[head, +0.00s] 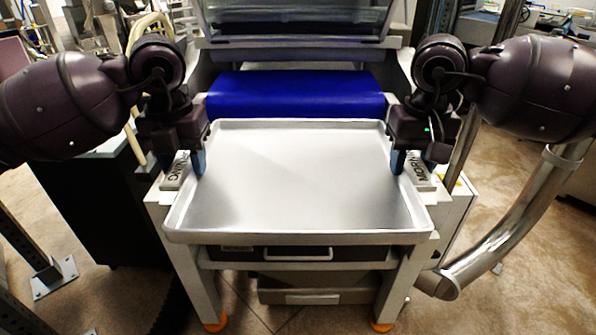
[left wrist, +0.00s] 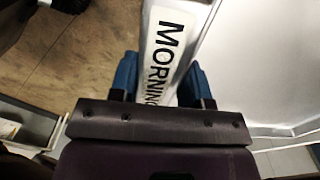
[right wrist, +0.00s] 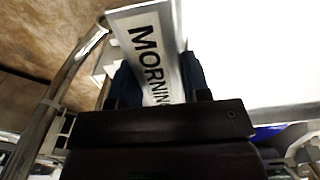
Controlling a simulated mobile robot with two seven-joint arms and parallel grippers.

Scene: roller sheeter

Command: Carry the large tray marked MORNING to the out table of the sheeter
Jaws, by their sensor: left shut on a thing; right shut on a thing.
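The large tray (head: 300,180) is light grey, empty and about level, over the out end of the sheeter (head: 300,40), in front of its blue belt (head: 295,94). I cannot tell whether it touches the table under it. My left gripper (head: 186,166) is shut on the tray's left side, at a tab marked MORNING that shows in the left wrist view (left wrist: 168,45). My right gripper (head: 408,164) is shut on the right side, at a matching MORNING tab in the right wrist view (right wrist: 148,50). The fingers straddle the tabs.
A black cabinet (head: 95,205) stands left of the sheeter. A silver pipe (head: 520,225) curves down at the right. A drawer with a handle (head: 298,254) is under the tray. Orange feet (head: 215,324) stand on the brown floor.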

